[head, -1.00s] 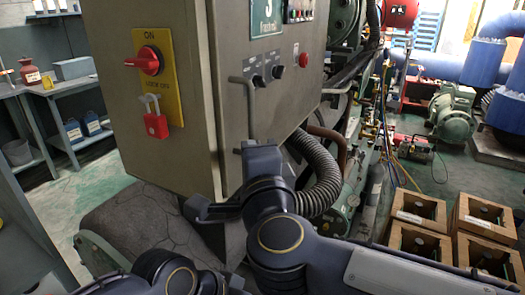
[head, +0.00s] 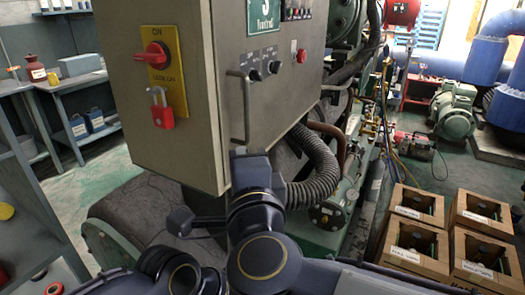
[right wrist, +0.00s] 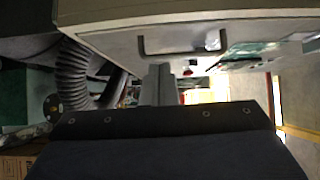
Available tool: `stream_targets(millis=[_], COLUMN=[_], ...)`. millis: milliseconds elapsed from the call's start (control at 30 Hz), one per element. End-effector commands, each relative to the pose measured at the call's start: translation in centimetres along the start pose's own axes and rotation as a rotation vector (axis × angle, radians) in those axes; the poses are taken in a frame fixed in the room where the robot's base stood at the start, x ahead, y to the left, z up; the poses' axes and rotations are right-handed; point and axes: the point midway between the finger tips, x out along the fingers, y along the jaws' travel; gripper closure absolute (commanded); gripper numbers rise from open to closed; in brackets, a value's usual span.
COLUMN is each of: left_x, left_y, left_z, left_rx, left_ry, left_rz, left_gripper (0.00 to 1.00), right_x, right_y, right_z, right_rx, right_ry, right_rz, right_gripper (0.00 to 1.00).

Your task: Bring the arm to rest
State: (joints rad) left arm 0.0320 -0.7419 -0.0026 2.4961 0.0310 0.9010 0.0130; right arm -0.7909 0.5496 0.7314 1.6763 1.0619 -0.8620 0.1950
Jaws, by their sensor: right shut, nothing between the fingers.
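My right gripper (head: 239,153) is in the middle of the head view, in front of the lower edge of a grey-green control cabinet (head: 205,100). Its fingers are together and empty. In the right wrist view my shut fingers (right wrist: 158,73) point toward the cabinet's handle side; whether they touch anything cannot be told. The cabinet has a bar handle (head: 240,108) just above the gripper in the head view. The handle also shows in the right wrist view (right wrist: 180,52). My left gripper cannot be made out.
A red switch (head: 155,55) and a red padlock (head: 163,116) are on the cabinet's left side. A ribbed black hose (head: 318,165) runs just right of my gripper. Boxes (head: 415,205) stand at the lower right. A bench (head: 75,85) is at the left. Green floor lies between.

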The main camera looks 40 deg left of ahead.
Motion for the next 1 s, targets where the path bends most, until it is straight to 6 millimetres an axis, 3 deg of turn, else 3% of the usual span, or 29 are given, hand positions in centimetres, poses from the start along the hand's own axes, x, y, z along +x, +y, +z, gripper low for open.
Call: stream_targets(millis=[100,300,533,633,767,833,933,1000], left_x=[-0.1,-0.1,-0.1,-0.4,-1.8,-2.8,-4.3,-5.1], left_y=[0.0,0.0,0.0,0.2,0.8,1.3,2.0,2.4], left_z=[0.0,0.0,0.0,-0.2,-0.9,-1.4,-2.2,-2.6], left_rx=[0.000,0.000,0.000,0.000,0.000,0.000,0.000,0.000], left_ry=[0.001,0.000,0.000,0.000,0.000,0.000,0.001,0.001], left_rz=[0.000,0.000,0.000,0.000,0.000,0.000,0.000,0.000], left_gripper=[0.70,0.70,0.70,0.70,0.70,0.70,0.70,0.70], right_x=[-1.1,-1.9,-2.0,-2.0,-2.6,-3.8,-6.8,-9.7], right_y=[-0.1,0.0,-0.1,-1.0,-4.4,-5.8,-5.4,-3.7], right_z=[1.8,3.0,3.1,2.0,-3.2,-7.6,-14.4,-18.7], right_rx=[-0.001,-0.001,-0.001,-0.025,-0.166,-0.300,-0.515,-0.635], right_ry=[-0.005,-0.001,0.000,-0.003,-0.024,-0.038,-0.055,-0.066], right_rz=[-0.001,-0.001,-0.001,-0.020,-0.083,-0.093,-0.024,0.074], right_gripper=[1.00,1.00,1.00,1.00,1.00,1.00,1.00,1.00])
